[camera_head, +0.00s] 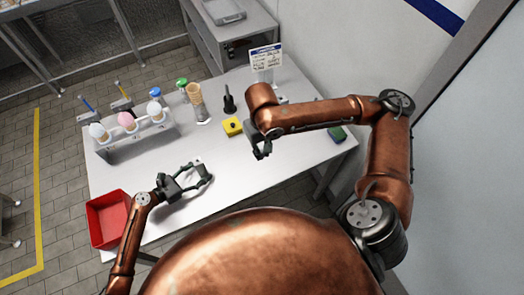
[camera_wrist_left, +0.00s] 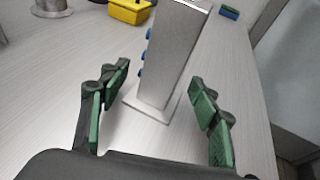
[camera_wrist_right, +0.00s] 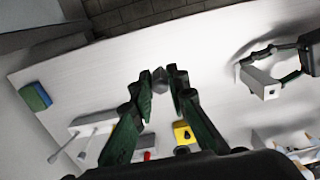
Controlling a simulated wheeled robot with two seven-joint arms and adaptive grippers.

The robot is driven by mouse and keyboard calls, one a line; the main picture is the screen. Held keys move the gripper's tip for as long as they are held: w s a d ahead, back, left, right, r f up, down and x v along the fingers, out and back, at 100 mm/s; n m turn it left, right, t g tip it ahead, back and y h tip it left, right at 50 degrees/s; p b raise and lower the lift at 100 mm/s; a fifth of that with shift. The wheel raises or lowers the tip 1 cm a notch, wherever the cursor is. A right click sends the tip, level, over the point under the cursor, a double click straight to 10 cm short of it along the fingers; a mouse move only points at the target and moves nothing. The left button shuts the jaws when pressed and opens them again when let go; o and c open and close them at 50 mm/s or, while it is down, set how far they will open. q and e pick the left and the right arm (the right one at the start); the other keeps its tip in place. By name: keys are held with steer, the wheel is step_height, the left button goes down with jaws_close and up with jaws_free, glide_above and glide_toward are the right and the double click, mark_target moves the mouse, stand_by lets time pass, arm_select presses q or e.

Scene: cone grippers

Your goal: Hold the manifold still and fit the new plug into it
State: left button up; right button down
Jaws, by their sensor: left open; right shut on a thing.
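The manifold (camera_wrist_left: 168,60) is a grey upright block on a flared foot, with several blue plugs along its left side in the left wrist view. In the right wrist view it is the pale block (camera_wrist_right: 260,82) at the right. My left gripper (camera_head: 204,171) is open, its green-padded fingers on either side of the manifold with gaps. In the head view the manifold hardly stands out from the table. My right gripper (camera_head: 262,151) is shut on a small grey piece (camera_wrist_right: 160,76), probably the new plug, above the table and apart from the manifold. Its far end is hidden by the fingers.
A yellow block (camera_head: 232,127) sits between the grippers, further back. A red bin (camera_head: 108,219) is at the front left. A rack (camera_head: 135,140) with cones stands at the back left. A green-and-blue sponge (camera_head: 337,134) lies at the right end. The front middle is clear.

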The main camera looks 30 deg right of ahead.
arm_select(q)
steer(key=shift+c, duration=0.7)
jaws_close()
stand_by(0.5)
steer(key=shift+s+f+n+t, duration=0.1)
steer(key=shift+s+n+t, duration=0.05)
steer(key=shift+n+t, duration=0.3)
steer(key=shift+n+t+y, duration=0.35)
steer(key=shift+t+y, duration=0.05)
steer(key=shift+t, duration=0.15)
steer(key=shift+w, duration=0.2)
steer(key=shift+a+m+g+h, duration=0.1)
steer(key=shift+m+g+h, duration=0.2)
steer(key=shift+m+g, duration=0.7)
steer(key=shift+s+m+g+h, duration=0.15)
steer(key=shift+m+g+h, duration=0.15)
steer(key=shift+m+g, duration=0.5)
steer(key=shift+n, duration=0.3)
